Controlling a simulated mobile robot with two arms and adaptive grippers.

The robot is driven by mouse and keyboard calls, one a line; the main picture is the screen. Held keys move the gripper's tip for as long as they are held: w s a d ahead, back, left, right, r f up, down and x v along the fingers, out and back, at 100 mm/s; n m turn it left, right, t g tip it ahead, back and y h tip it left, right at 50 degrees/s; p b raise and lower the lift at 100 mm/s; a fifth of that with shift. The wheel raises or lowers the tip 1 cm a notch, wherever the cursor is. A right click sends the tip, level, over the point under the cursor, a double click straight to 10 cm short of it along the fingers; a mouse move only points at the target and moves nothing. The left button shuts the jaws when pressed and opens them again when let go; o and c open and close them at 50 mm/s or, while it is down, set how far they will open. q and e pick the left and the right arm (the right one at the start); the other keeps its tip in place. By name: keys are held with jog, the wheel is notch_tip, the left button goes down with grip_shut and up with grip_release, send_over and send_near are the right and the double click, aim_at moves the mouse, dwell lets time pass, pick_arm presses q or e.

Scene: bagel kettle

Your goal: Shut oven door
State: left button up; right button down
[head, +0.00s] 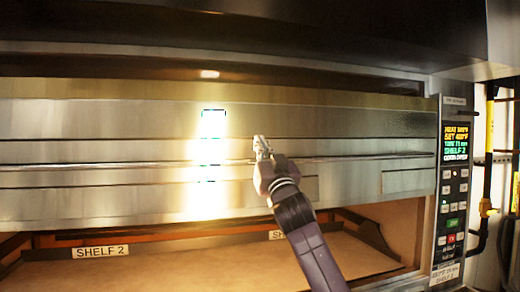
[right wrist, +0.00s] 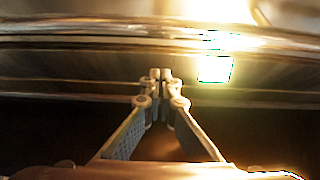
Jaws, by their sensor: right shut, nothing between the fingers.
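The oven door (head: 100,120) appears as a wide brushed-steel panel across the head view, with a long horizontal bar or edge along it and a bright glare spot. Below the panel an opening shows the lit oven deck (head: 200,265), marked SHELF 2. My right gripper (head: 261,143) is in front of the middle of the panel, fingers together and empty, pointing up. In the right wrist view the shut fingertips (right wrist: 160,76) lie just below a shiny horizontal metal edge (right wrist: 100,30); whether they touch it I cannot tell. My left gripper is out of view.
A control panel (head: 454,190) with a lit display and several buttons stands right of the oven. Yellow and dark pipes (head: 488,170) run at the far right. A dark overhang (head: 250,35) crosses the top.

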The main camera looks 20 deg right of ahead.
jog(key=f, duration=0.2)
jog(key=f+p, duration=0.1)
jog(key=f, duration=0.1)
jog(key=shift+w, duration=0.4)
notch_tip(320, 180, down, 38)
jog(key=b, duration=2.4)
jog(key=shift+r, duration=0.1)
